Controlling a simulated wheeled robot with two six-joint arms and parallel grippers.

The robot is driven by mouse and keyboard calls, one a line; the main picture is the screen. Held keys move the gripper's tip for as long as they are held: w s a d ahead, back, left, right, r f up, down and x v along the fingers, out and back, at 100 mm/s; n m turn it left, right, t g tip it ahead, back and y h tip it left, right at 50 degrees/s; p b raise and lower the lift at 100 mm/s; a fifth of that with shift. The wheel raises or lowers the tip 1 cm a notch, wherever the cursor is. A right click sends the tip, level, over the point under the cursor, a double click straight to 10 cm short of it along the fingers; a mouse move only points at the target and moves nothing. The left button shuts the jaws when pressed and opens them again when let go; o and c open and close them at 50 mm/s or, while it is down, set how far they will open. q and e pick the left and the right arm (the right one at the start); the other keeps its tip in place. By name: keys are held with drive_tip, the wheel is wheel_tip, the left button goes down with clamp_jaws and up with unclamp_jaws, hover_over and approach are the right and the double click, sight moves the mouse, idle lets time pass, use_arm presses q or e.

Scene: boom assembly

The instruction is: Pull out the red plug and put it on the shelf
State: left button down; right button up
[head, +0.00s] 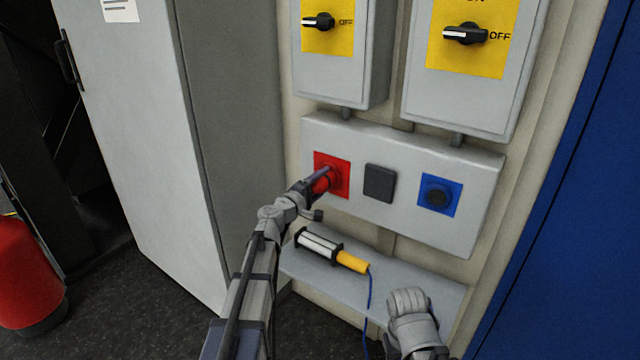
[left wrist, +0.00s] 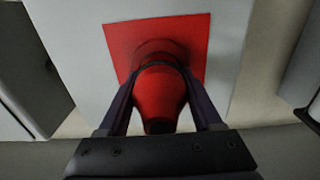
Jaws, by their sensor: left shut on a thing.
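The red plug (head: 321,184) sits at the red square socket plate (head: 340,188) on the left of the grey wall panel. My left gripper (head: 322,178) is shut on the plug. In the left wrist view the red plug (left wrist: 160,97) lies between the two dark fingers (left wrist: 160,92), with its far end against the red plate (left wrist: 198,42). I see no clear gap between plug and socket. The grey shelf (head: 420,285) is below the panel. My right arm (head: 412,318) shows at the lower right; its fingertips are not clearly visible.
A lamp with a yellow handle (head: 352,261) and blue cord lies on the shelf's left and middle part. The shelf's right part looks bare behind my right arm. A black cover (head: 379,183) and a blue socket (head: 439,195) are on the panel. Two switch boxes hang above.

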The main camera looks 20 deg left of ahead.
use_arm(q)
drive_tip(key=shift+s, duration=0.1)
drive_tip(key=shift+v, duration=2.95)
